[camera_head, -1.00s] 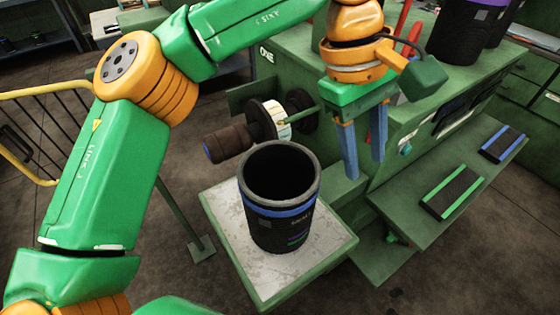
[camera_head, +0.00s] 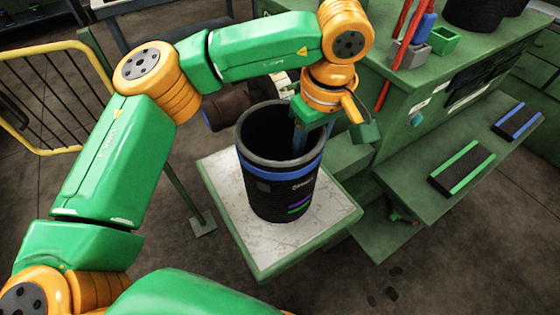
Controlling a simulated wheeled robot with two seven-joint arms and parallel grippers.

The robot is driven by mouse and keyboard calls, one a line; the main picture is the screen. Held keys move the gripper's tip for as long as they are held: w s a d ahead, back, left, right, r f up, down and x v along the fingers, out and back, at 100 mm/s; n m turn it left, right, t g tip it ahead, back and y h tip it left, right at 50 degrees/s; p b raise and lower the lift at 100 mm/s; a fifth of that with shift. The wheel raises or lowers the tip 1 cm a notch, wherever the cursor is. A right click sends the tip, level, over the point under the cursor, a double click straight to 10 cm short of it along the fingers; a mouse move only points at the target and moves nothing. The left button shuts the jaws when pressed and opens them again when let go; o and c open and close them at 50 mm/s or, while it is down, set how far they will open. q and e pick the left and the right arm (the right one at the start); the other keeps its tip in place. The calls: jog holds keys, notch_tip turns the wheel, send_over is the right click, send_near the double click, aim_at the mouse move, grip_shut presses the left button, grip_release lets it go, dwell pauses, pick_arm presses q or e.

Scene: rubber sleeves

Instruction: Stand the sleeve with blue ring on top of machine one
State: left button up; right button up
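The black sleeve with the blue ring (camera_head: 272,190) stands upright on a small white-topped green table (camera_head: 235,235), open end up. My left gripper (camera_head: 312,140) comes down over the sleeve's right rim. One blue finger shows inside the mouth, apart from the wall; the other finger is hidden behind the rim. The gripper looks open. The green machine (camera_head: 395,125) stands behind and to the right; its "ONE" label showed earlier but is now hidden by my arm. My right gripper is not in view.
A dark roller (camera_head: 228,108) sticks out behind the sleeve. Red tools (camera_head: 399,50) and small green and grey holders stand on the machine top, with black sleeves (camera_head: 475,12) farther right. A lower shelf holds green-striped (camera_head: 462,174) and blue-striped black pieces. A yellow railing (camera_head: 40,50) stands left.

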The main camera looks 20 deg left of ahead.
pick_arm(q)
grip_shut()
dwell(1.4)
